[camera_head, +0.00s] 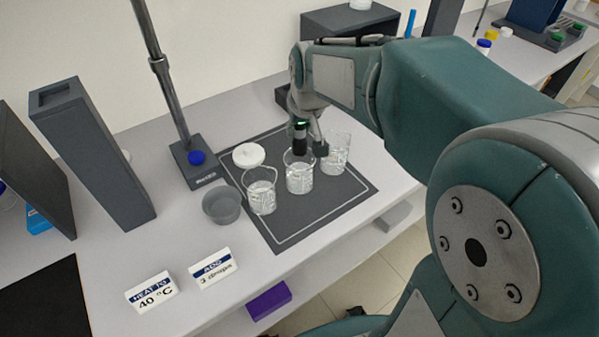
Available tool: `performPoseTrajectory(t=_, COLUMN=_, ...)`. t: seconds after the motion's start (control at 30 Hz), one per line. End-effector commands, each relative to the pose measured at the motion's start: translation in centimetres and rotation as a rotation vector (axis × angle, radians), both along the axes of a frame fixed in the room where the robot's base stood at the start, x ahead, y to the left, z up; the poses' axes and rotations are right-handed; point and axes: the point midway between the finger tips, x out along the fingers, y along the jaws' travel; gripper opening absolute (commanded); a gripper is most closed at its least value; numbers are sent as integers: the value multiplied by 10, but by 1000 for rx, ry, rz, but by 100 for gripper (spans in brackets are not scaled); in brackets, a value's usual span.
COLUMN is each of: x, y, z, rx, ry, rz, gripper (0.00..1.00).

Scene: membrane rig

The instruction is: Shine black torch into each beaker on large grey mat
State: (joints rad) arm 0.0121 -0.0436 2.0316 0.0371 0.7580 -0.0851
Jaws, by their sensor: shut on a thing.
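The large grey mat (341,199) with a pale border line lies on the bench. Three clear glass beakers with a clear fill stand in a row on it: a left beaker (262,197), a middle beaker (299,181) and a right beaker (337,157). My gripper (301,141) is shut on the black torch (300,147), which hangs upright with its lower end at the mouth of the middle beaker. A green light shows at the torch's top. I cannot tell whether the torch's end is inside the rim, or whether its beam is lit.
A white round lid (249,155) lies on the mat behind the left beaker. A grey bowl (222,206) sits at the mat's left edge. A stand with a metal pole (170,95) rises behind. Two signs (212,268) stand in front. Bare bench lies left of the bowl.

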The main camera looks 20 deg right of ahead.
Motion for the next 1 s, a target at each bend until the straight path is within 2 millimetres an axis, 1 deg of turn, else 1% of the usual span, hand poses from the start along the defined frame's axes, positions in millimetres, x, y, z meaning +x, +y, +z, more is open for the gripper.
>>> performPoseTrajectory(t=0.27, x=0, y=0, z=2, rx=0, ry=-1, rz=1, gripper=0)
performPoseTrajectory(t=0.63, x=0, y=0, z=29, rx=0, ry=-2, rz=1, gripper=0)
performPoseTrajectory(t=1.0, x=0, y=0, z=30, rx=0, ry=-1, rz=1, gripper=0)
